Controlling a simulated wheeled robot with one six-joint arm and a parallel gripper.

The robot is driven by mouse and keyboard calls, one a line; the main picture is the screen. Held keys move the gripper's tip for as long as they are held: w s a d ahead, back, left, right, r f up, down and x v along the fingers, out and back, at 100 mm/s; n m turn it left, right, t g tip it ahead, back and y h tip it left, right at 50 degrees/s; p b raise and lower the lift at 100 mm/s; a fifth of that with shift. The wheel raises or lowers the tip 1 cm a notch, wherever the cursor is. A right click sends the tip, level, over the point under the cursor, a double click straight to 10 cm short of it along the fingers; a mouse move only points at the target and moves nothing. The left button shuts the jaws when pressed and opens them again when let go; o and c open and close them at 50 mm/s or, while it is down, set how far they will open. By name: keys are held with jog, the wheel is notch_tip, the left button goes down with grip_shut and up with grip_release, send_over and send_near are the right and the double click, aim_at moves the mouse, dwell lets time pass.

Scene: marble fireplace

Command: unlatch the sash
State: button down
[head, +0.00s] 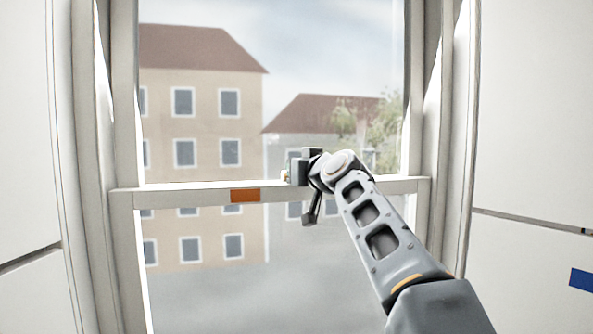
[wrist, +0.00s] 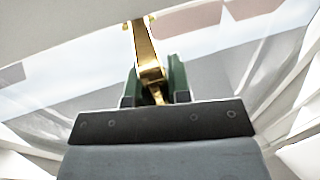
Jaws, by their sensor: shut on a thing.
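The window sash (head: 180,198) stands across the middle of the head view, its pale horizontal rail running from side jamb to side jamb. My gripper (head: 297,168) is at this rail, a little right of its middle, and hides most of the latch there. In the wrist view, the brass latch lever (wrist: 146,48) runs down from the pale rail at the top. Its lower end lies between the green fingers of my gripper (wrist: 154,88), which is shut on it. The lever's pivot and catch are not clear in either view.
An orange patch (head: 245,195) marks the rail left of my gripper. White wall panels flank the window, with a blue patch (head: 581,280) at the right. Buildings and a tree show through the glass. The space left of my arm is free.

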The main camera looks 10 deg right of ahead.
jog(key=shift+d+f+n+y+b, duration=0.3)
jog(key=shift+n+y+b, duration=0.2)
jog(key=shift+y+b, duration=0.25)
jog(key=shift+w+d+r+n+g+y+p, duration=0.15)
jog(key=shift+d+n+g+y+p, duration=0.25)
jog(key=shift+n+g+y, duration=0.85)
jog(key=shift+w+d+r+n+g+y+p, duration=0.15)
jog(key=shift+d+n+g+y+p, duration=0.25)
jog(key=shift+n+g+y, duration=0.85)
jog(key=shift+w+d+r+n+g+y+p, duration=0.15)
jog(key=shift+d+n+g+y+p, duration=0.45)
jog(key=shift+y, duration=1.05)
jog(key=shift+a+f+n, duration=0.15)
jog(key=shift+n, duration=0.15)
jog(key=c, duration=1.1)
grip_release()
jog(key=shift+o, duration=0.2)
jog(key=b+v, duration=0.2)
jog(key=v, duration=1.1)
jog(key=shift+s+d, duration=0.15)
jog(key=shift+d, duration=0.25)
